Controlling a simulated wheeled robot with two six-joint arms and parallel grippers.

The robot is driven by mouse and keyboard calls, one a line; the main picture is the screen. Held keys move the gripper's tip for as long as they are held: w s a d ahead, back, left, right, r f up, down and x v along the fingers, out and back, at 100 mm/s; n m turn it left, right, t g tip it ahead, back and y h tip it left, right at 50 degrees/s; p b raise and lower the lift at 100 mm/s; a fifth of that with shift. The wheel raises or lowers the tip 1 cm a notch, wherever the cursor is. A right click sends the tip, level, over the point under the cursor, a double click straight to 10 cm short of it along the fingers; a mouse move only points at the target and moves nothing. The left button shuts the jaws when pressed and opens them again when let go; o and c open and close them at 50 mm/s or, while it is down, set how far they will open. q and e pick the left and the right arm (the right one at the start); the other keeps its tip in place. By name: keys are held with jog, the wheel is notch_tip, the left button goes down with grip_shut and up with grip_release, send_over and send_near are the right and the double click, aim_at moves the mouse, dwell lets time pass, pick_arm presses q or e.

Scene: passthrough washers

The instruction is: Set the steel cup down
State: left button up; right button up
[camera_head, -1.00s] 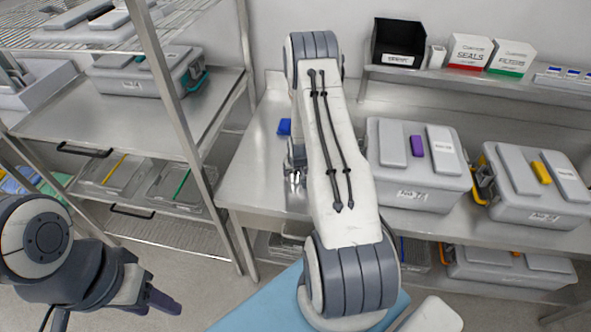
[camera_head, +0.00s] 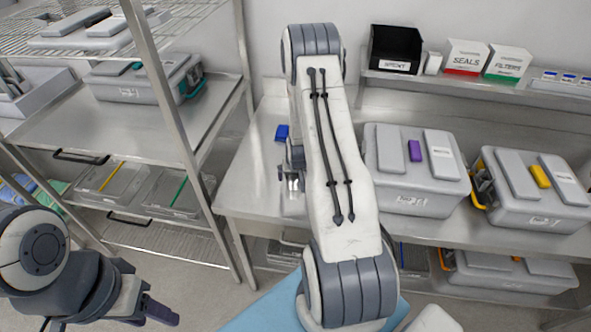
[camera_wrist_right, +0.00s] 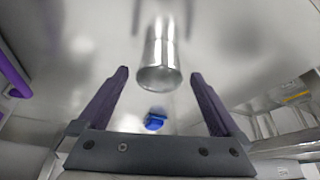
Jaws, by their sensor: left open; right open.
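The steel cup (camera_head: 293,184) shows in the head view at the steel table, partly hidden by my right arm. In the right wrist view the cup (camera_wrist_right: 160,62) is shiny and lies just beyond and between the fingertips, with a visible gap on both sides. My right gripper (camera_wrist_right: 158,74) is open, its two dark fingers apart and not touching the cup. The cup appears to rest on the table, but its contact is hard to see. My left gripper (camera_head: 160,312) is open and empty, low at the left, far from the cup.
A blue object (camera_head: 282,132) lies on the steel table (camera_head: 250,180) behind the cup. Two grey lidded cases (camera_head: 412,201) (camera_head: 535,220) stand to the right. A wire rack (camera_head: 180,90) stands left. The table's left part is bare.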

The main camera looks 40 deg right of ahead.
jog(key=b+v, duration=0.1)
jog(key=v, duration=0.8)
jog(key=shift+b, duration=0.3)
jog(key=s+a+r+n+g+y, duration=0.1)
jog(key=a+r+n, duration=0.3)
jog(key=a, duration=0.7)
jog(key=s+a+r+n+y, duration=0.1)
jog(key=a+r, duration=0.4)
jog(key=a, duration=0.5)
jog(key=s+a+r+n+g, duration=0.1)
jog(key=s+a+r+n, duration=0.1)
jog(key=s+a, duration=0.3)
jog(key=s+a+r+n+g+y, duration=0.1)
jog(key=s+a+r+n, duration=0.2)
jog(key=s, duration=0.6)
jog(key=s+a+r+n+g, duration=0.1)
jog(key=s+a+r+n, duration=0.2)
jog(key=s+a, duration=0.4)
jog(key=shift+s, duration=0.15)
